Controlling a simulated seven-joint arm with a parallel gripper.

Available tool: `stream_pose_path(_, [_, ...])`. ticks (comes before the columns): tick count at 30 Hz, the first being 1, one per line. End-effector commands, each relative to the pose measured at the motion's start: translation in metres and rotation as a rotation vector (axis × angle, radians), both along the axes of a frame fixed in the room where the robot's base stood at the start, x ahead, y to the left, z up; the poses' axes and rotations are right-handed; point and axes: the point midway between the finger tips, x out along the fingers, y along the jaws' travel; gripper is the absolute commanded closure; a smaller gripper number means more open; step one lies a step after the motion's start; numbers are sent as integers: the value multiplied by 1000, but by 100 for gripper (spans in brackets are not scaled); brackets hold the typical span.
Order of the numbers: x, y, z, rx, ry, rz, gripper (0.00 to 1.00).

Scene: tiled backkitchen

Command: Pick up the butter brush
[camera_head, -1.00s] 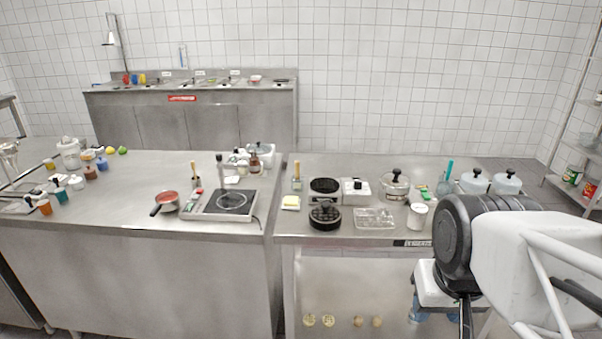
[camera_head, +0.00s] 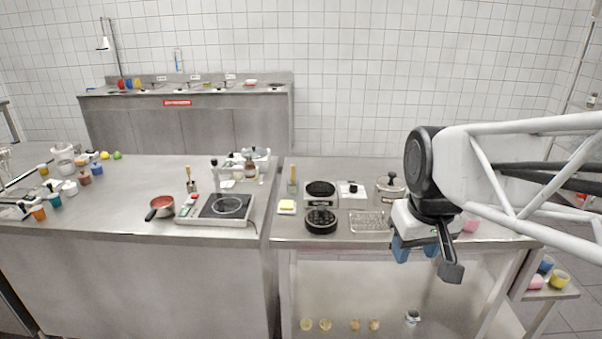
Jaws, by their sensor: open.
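A brush with a tan wooden handle (camera_head: 293,174) stands upright in a small container at the back left of the right steel table, behind a yellow butter block (camera_head: 287,205). A similar tan handle (camera_head: 188,174) stands in a small holder on the left table, behind the hot plate. I cannot make out the bristles of either. My gripper (camera_head: 416,248), with blue fingers, points down at the front edge of the right table. It is open and looks empty, well to the right of the brush by the butter. My arm hides the table's right part.
Round black burners (camera_head: 321,221), a wire rack (camera_head: 369,222) and a lidded pot (camera_head: 390,188) lie between the brush and my gripper. The left table holds a red-filled pan (camera_head: 160,208) and a hot plate (camera_head: 216,208). A gap separates the two tables.

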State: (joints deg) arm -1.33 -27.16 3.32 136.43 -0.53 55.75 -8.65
Motion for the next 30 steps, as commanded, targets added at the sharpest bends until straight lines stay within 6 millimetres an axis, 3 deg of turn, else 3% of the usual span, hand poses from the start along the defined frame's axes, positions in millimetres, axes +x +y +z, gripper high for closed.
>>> stream_pose_path(15, [121, 23, 36, -39, 38, 247, 53])
stream_pose_path(30, [239, 55, 47, -71, 72, 486, 53])
